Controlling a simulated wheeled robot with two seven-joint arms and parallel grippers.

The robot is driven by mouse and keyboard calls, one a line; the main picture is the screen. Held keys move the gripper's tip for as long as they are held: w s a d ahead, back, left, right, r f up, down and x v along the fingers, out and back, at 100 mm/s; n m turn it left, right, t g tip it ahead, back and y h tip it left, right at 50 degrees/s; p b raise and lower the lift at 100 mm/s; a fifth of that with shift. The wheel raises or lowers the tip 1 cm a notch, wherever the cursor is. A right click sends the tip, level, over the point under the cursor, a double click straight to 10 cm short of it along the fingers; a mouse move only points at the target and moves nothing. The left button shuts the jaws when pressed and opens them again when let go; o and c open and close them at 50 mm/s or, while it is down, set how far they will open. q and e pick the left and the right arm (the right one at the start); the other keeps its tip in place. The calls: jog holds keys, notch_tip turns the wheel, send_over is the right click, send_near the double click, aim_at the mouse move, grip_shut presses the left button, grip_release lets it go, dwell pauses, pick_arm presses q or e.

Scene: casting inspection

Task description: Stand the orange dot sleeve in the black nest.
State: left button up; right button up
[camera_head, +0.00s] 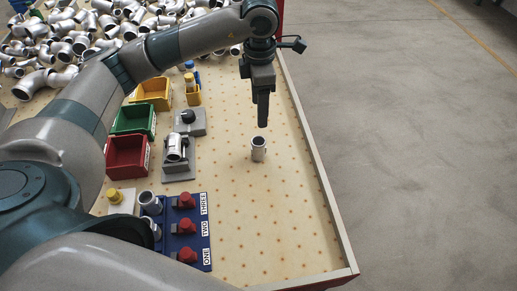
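A silver metal sleeve (258,149) stands upright on the dotted table; no orange dot can be made out on it. My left gripper (263,124) points down just above it, apart from it. Its fingers overlap from this side, so I cannot tell whether they are open. A grey block with a round black part (188,117) is left of the gripper; this may be the black nest, but it is too small to be sure. Another silver part (175,147) rests on a grey holder (179,172). My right gripper is not in view.
Red (127,157), green (134,119) and yellow (151,93) bins line the left. A blue board (206,236) labelled ONE, TWO, THREE holds red pieces and silver sleeves. Many pipe fittings (60,48) cover the far left. The table's right side is clear up to its raised rim (318,165).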

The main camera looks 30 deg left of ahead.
pick_arm(q)
notch_tip(320, 180, down, 4)
jog(key=p, duration=0.4)
send_over(259, 145)
notch_tip(259, 145, down, 6)
jog(key=shift+f, duration=0.6)
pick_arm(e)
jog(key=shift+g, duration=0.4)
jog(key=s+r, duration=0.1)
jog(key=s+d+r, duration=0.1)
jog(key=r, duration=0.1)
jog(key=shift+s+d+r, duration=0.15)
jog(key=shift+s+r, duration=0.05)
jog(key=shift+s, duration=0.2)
